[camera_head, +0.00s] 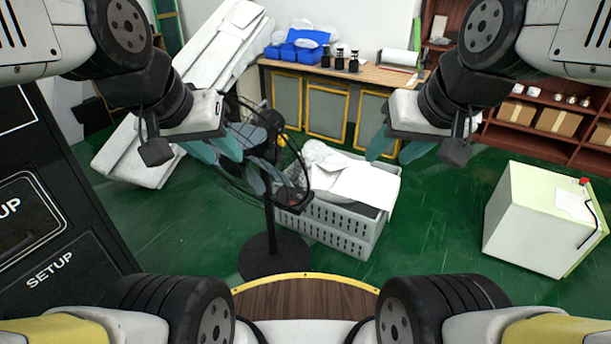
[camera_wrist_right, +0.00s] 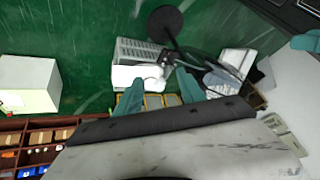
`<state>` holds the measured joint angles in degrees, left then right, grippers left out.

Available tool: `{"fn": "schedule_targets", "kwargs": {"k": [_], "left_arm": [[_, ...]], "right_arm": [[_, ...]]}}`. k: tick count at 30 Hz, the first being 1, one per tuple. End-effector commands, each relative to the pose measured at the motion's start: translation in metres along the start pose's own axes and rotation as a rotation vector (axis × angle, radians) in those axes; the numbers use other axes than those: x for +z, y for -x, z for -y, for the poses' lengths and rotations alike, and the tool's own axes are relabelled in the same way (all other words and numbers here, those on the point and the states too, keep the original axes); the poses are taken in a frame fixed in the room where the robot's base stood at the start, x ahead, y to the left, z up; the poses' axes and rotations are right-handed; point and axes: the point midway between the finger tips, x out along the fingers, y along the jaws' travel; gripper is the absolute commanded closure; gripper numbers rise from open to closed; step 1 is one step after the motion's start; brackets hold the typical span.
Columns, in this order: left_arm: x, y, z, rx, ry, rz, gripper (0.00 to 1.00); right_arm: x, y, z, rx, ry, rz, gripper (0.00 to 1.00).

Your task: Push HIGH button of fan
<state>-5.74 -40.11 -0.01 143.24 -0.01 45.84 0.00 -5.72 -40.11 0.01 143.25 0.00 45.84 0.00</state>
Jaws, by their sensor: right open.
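A black standing fan (camera_head: 271,230) is in the middle of the head view, on a round base, with its wire cage tilted. A dark box with a small reddish spot (camera_head: 293,196) is low on the right of the cage; no HIGH label is readable. My left gripper (camera_head: 222,152) is at the cage's left side, overlapping it in the picture, its teal fingers apart and empty; contact cannot be told. My right gripper (camera_head: 392,148) is open and empty, right of the fan and apart from it. In the right wrist view, its fingers (camera_wrist_right: 160,95) are apart, with the fan base (camera_wrist_right: 166,25) beyond.
A grey crate (camera_head: 335,234) with white items stands behind and right of the fan. A wooden workbench (camera_head: 375,74) with bottles is at the back. A white box (camera_head: 532,225) stands right. A dark cabinet (camera_head: 60,215) marked SETUP is left. Green floor is clear between crate and box.

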Motion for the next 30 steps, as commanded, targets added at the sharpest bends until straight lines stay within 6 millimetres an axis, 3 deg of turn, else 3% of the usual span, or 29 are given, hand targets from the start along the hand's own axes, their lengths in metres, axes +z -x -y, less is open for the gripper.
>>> {"fn": "schedule_targets", "kwargs": {"k": [1, 6, 7, 30], "left_arm": [[0.0, 0.0, 0.0, 0.0, 0.0, 0.0, 0.64], [0.0, 0.0, 0.0, 0.0, 0.0, 0.0, 0.64], [0.0, 0.0, 0.0, 0.0, 0.0, 0.0, 0.64], [0.0, 0.0, 0.0, 0.0, 0.0, 0.0, 0.64]], "right_arm": [[0.0, 0.0, 0.0, 0.0, 0.0, 0.0, 0.65], [0.0, 0.0, 0.0, 0.0, 0.0, 0.0, 0.98], [0.0, 0.0, 0.0, 0.0, 0.0, 0.0, 1.0], [0.0, 0.0, 0.0, 0.0, 0.0, 0.0, 1.0]]}}
